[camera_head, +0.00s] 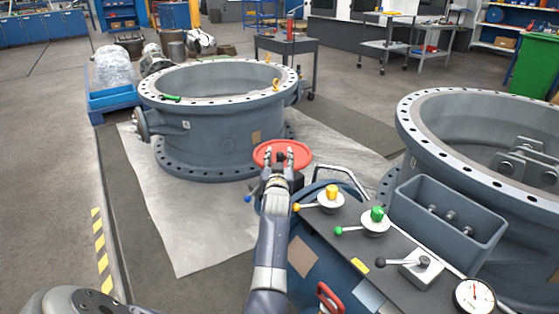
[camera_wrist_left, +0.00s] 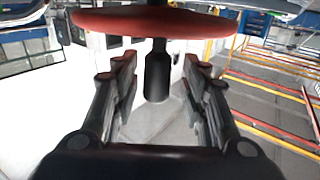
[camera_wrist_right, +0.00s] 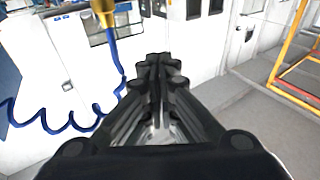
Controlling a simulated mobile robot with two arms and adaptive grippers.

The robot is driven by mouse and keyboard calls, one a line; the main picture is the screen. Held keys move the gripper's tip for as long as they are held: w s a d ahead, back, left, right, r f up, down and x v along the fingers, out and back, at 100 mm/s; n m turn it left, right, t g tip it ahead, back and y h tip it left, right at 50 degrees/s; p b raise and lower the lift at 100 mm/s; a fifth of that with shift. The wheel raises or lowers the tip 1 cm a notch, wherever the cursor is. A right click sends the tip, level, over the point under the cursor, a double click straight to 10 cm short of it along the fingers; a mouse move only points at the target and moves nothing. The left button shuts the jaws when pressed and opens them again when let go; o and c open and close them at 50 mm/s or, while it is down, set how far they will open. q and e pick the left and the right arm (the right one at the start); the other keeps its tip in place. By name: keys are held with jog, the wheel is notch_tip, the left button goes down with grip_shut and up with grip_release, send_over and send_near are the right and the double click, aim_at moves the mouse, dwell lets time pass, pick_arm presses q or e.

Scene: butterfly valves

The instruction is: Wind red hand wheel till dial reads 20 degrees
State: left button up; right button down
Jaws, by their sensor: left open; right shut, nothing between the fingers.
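The red hand wheel (camera_head: 300,151) lies flat beside the blue-grey console, in the middle of the head view. My left gripper (camera_head: 277,160) is at its near side and open. In the left wrist view the red wheel (camera_wrist_left: 200,24) spans the top, and a dark handle (camera_wrist_left: 157,75) stands between the open fingers (camera_wrist_left: 158,85) with gaps on both sides. The round white dial (camera_head: 475,296) is at the console's lower right; its needle points about straight up, but its figures are too small to read. My right gripper (camera_wrist_right: 158,65) is shut and empty, seen only in its wrist view.
The console carries a yellow knob (camera_head: 332,192), a green knob (camera_head: 376,215), a black-handled lever (camera_head: 405,263) and a grey bin (camera_head: 450,211). Large flanged valve bodies (camera_head: 215,143) stand behind and at right. A blue coiled hose (camera_wrist_right: 60,118) hangs near my right gripper.

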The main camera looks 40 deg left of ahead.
pick_arm(q)
notch_tip(320, 180, up, 9)
jog(key=shift+r, duration=0.2)
